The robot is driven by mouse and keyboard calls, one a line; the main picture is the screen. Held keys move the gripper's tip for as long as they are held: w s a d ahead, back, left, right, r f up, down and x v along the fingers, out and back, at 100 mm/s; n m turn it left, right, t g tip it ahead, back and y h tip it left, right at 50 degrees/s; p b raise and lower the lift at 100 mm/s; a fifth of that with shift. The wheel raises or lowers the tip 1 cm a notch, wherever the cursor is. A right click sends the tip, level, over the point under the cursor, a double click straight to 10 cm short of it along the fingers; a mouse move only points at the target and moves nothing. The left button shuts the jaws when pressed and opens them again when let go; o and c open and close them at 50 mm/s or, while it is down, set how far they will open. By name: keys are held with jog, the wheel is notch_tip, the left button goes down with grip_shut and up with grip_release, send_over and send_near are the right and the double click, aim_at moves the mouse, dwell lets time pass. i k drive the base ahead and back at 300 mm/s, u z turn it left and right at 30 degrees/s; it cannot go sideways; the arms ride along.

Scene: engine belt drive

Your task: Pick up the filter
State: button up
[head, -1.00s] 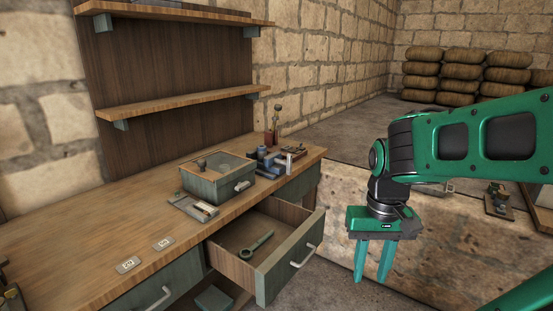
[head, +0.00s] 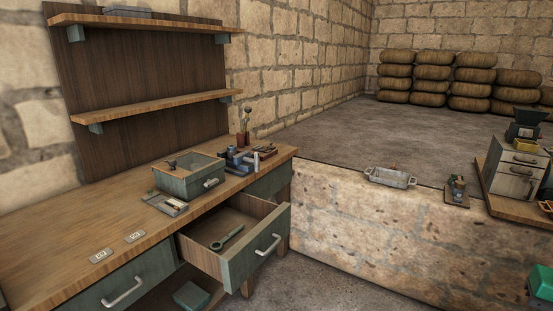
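I cannot make out anything that is clearly a filter in the head view. The wooden workbench (head: 60,255) on the left carries a green-grey box (head: 188,180) with a knobbed part on top, a flat tray of small parts (head: 165,204) and a blue device (head: 237,158). An open drawer (head: 255,243) sticks out of the bench, with a green wrench-like tool (head: 227,237) inside. My gripper is out of view.
A low stone wall (head: 370,230) carries a metal basin (head: 390,178) and a small device (head: 457,190). A small cabinet (head: 512,168) stands on a board at the right. Stacked sacks (head: 440,80) lie behind. A green box (head: 191,295) is under the bench.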

aim_at(232, 149)
jog(key=z, duration=0.25)
jog(key=k, duration=0.3)
jog(key=z, duration=0.45)
jog(key=i, duration=1.05)
jog(key=u, duration=0.45)
jog(key=i, duration=1.25)
jog(key=u, duration=0.75)
jog(key=i, duration=0.85)
jog(key=u, duration=0.3)
